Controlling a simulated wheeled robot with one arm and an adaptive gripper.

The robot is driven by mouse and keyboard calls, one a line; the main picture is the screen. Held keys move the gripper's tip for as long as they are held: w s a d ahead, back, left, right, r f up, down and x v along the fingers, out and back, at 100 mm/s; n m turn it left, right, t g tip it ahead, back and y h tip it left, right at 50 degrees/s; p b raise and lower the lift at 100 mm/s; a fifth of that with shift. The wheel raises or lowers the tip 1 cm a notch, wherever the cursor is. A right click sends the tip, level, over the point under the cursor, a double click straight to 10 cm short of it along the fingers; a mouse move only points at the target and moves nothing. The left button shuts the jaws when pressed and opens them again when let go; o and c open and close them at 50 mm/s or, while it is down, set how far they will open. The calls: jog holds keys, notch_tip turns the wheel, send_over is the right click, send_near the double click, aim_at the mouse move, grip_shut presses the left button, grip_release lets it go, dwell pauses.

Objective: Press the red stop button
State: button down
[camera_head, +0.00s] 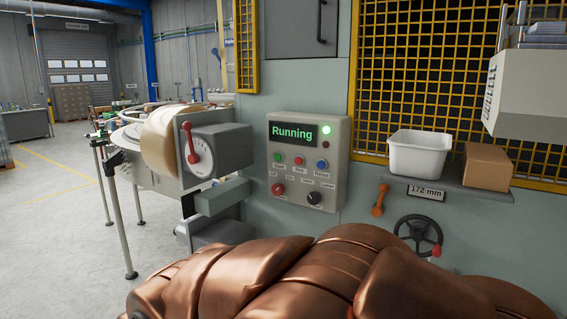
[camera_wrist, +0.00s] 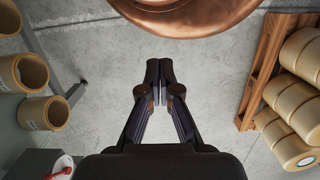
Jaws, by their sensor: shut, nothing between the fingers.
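The grey control box (camera_head: 308,135) is on the machine front in the head view. Its screen (camera_head: 292,133) reads "Running" in green, and a green lamp (camera_head: 326,130) beside it is lit. A small red button (camera_head: 299,161) sits between a green button (camera_head: 277,157) and a blue button (camera_head: 321,164). A larger red knob or button (camera_head: 278,188) is at the lower left, beside a black knob (camera_head: 314,198). The small labels are hard to read. My gripper (camera_wrist: 160,82) is shut and empty over bare floor in the wrist view, away from the box.
A dial with a red lever (camera_head: 192,145) projects left of the box. At right, a shelf (camera_head: 440,187) holds a white bin (camera_head: 417,153) and brown carton (camera_head: 487,166), above a handwheel (camera_head: 418,235). The wrist view shows rolls (camera_wrist: 43,113) left and a loaded wooden rack (camera_wrist: 262,65) right.

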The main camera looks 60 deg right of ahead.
aim_at(299, 161)
jog(key=w+d+r+n+t+h+p, duration=0.1)
jog(key=w+d+r+n, duration=0.1)
jog(key=w+d+r, duration=0.35)
jog(key=w+d+r+n+h, duration=0.2)
jog(key=w+d+r, duration=0.1)
jog(key=w+d, duration=0.55)
jog(key=w+d+r+n+t+h+p, duration=0.1)
jog(key=w+d+r+n, duration=0.1)
jog(key=w+d+r, duration=0.4)
jog(key=w+d+r+n+h, duration=0.1)
jog(key=w+d+r, duration=0.1)
jog(key=d, duration=0.8)
jog(key=w+d+r+n+h, duration=0.1)
jog(key=d+r, duration=0.4)
jog(key=d, duration=0.5)
jog(key=w+d+r+n+h+p, duration=0.1)
jog(key=w+d+r+n+h, duration=0.1)
jog(key=d, duration=0.9)
jog(key=shift+w+r+g+h, duration=0.3)
jog(key=shift+w+r+h, duration=0.2)
jog(key=shift+r, duration=0.15)
jog(key=shift+w+d+p, duration=0.2)
jog(key=shift+d+p, duration=2.25)
jog(key=shift+d, duration=1.95)
